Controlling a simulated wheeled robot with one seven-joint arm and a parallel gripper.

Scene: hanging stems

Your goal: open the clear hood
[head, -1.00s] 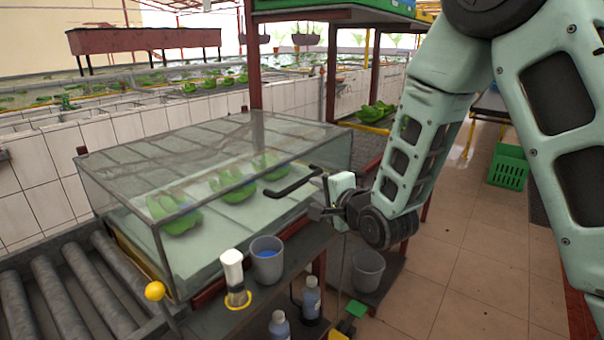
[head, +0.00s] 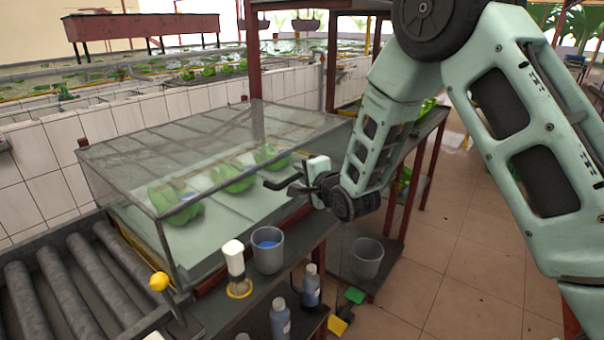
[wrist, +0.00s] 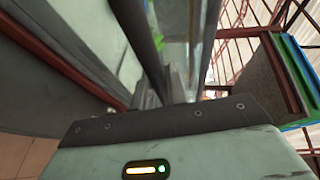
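The clear hood (head: 215,130) is a see-through box with a dark frame, standing down over a pale bed (head: 215,228). My gripper (head: 303,184) is at the handle's right end in the head view, and the two overlap there. In the wrist view a dark bar (wrist: 140,42) runs down to the fingers (wrist: 172,90). The fingertips are too small and dark to tell whether they grip it.
Rollers (head: 75,280) lie at the left. A grey bucket (head: 367,258) sits low at the right. Tiled floor (head: 440,270) is open beyond.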

